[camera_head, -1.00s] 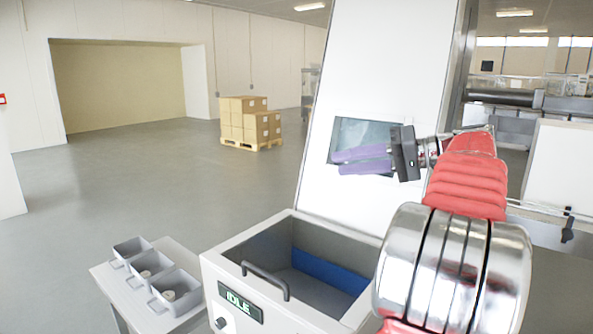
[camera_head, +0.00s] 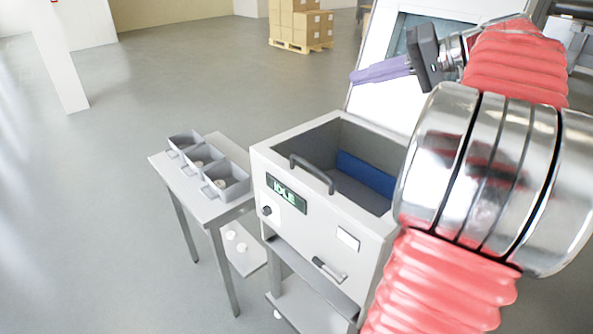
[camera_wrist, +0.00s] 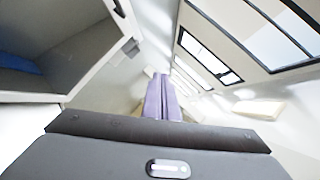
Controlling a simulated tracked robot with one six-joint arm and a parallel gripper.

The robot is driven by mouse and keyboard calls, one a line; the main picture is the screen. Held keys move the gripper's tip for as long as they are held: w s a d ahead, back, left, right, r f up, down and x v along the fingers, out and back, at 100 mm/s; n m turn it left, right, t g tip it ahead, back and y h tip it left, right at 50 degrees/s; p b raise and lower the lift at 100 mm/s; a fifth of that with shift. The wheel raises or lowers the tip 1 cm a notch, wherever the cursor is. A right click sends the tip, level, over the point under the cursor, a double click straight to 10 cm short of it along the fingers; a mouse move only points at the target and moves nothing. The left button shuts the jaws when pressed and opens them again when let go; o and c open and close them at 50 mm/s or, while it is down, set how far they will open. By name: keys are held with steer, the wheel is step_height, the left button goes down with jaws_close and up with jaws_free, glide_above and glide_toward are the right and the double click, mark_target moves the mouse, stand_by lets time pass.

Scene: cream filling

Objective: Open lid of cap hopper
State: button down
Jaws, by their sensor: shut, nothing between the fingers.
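The cap hopper (camera_head: 262,150) is a white box with an IDLE display on its front. Its top is open, showing a grey inside with a blue strip at the back. A black bar handle (camera_head: 311,174) sits at its front top edge. A tilted white panel (camera_head: 385,107) with a dark window rises from its back edge. My gripper (camera_head: 353,76) has purple fingers closed together, empty, in front of the panel above the opening. In the wrist view the fingers (camera_wrist: 161,78) point away, with the hopper's inside seemingly at left. No contact with panel or handle is visible.
A side table (camera_head: 214,211) with several grey bins stands left of the hopper. White round pieces (camera_head: 236,240) lie on a lower shelf. Boxes on a pallet (camera_head: 300,25) stand far back. The floor at left is clear.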

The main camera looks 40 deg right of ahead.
steer(key=w+a+f+n+g+h, duration=0.1)
steer(key=a+f+g, duration=0.3)
steer(key=a, duration=0.7)
steer(key=w+a+f+g, duration=0.1)
steer(key=a+f, duration=0.5)
steer(key=a, duration=0.4)
steer(key=s+a+f+n+h, duration=0.2)
steer(key=s+a+f, duration=0.3)
steer(key=a+f, duration=0.2)
steer(key=s+a+f+n+g+h, duration=0.1)
steer(key=s+a+f+n+h, duration=0.2)
steer(key=s+a+f, duration=0.3)
steer(key=shift+a+f, duration=0.85)
steer(key=shift+a, duration=0.1)
steer(key=shift+a, duration=0.1)
